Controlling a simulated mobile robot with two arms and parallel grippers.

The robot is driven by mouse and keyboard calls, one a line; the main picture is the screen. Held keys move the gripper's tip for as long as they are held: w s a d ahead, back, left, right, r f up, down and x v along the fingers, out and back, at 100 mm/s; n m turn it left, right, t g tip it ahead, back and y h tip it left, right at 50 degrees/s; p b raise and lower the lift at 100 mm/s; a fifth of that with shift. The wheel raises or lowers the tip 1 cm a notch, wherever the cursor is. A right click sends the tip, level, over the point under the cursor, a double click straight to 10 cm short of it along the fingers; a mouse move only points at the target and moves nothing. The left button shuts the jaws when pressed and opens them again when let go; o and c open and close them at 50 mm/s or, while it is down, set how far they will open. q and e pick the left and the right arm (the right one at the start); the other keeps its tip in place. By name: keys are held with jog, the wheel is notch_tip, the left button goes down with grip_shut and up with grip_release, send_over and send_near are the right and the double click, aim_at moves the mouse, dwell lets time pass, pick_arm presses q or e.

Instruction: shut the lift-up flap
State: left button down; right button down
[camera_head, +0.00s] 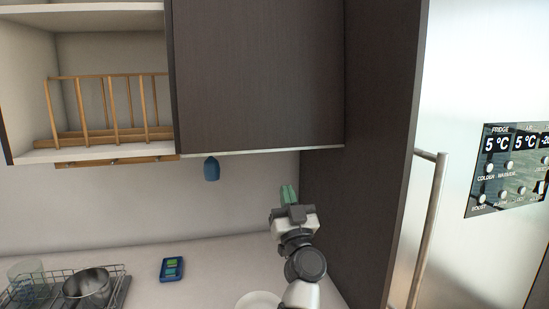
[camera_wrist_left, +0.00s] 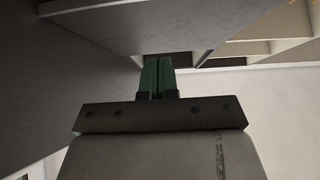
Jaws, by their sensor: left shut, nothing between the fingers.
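The lift-up flap looks to be the dark brown front panel (camera_head: 258,75) of the wall cabinet in the head view. It hangs close to upright, with a pale strip along its lower edge; I cannot tell whether a small gap remains behind it. My left gripper (camera_head: 288,194) is below the panel's lower right part, green fingers pointing up, apart from the edge in the picture. In the left wrist view the fingers (camera_wrist_left: 157,76) are together and empty, with the cabinet's underside beyond them; contact there cannot be told. My right gripper is not in view.
A tall dark side panel (camera_head: 373,130) and the fridge handle (camera_head: 428,230) stand close on the right. An open shelf with a wooden rack (camera_head: 110,110) is at left. A wire rack (camera_head: 50,294), metal bowl (camera_head: 87,286) and blue device (camera_head: 172,269) lie on the counter.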

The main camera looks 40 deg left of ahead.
aim_at(272, 147)
pick_arm(q)
jog(key=shift+t, duration=0.3)
jog(key=p+x, duration=0.1)
jog(key=x, duration=0.3)
jog(key=f+p+x, duration=0.1)
jog(key=x, duration=0.3)
jog(key=a+p+x, duration=0.1)
jog(key=p+x, duration=0.1)
jog(key=x, duration=0.2)
jog(key=shift+w+a+f, duration=0.1)
jog(key=shift+w+f, duration=0.3)
jog(key=shift+w+a+f, duration=0.15)
jog(key=shift+w+a, duration=0.15)
jog(key=shift+a, duration=0.1)
